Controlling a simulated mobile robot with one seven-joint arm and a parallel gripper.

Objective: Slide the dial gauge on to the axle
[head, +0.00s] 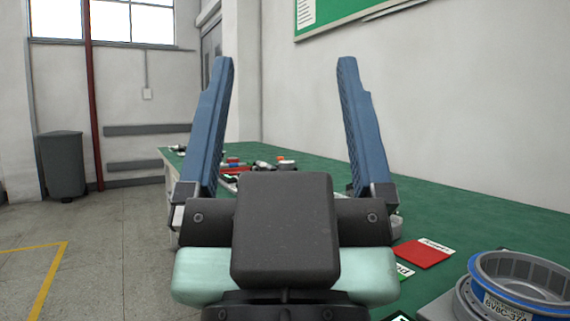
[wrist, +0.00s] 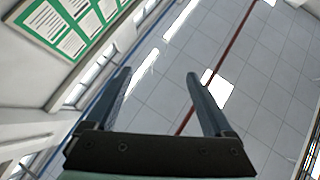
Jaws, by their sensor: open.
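My gripper (head: 278,120) is in the middle of the head view, with its two blue fingers upright and wide apart. Nothing is between them. In the wrist view my gripper (wrist: 160,85) is also open and empty, and only walls, ceiling and windows show beyond it. A round hub motor part (head: 522,282) with a blue ring and label sits on the green table at the lower right, away from my gripper. I cannot make out the dial gauge or the axle for certain. My gripper hides part of the table.
The green table (head: 480,212) runs along the right wall. A red card (head: 422,253) lies left of the hub part. Several small items, one with an orange top (head: 283,160), are at the far end. A grey bin (head: 63,165) stands on the floor at left.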

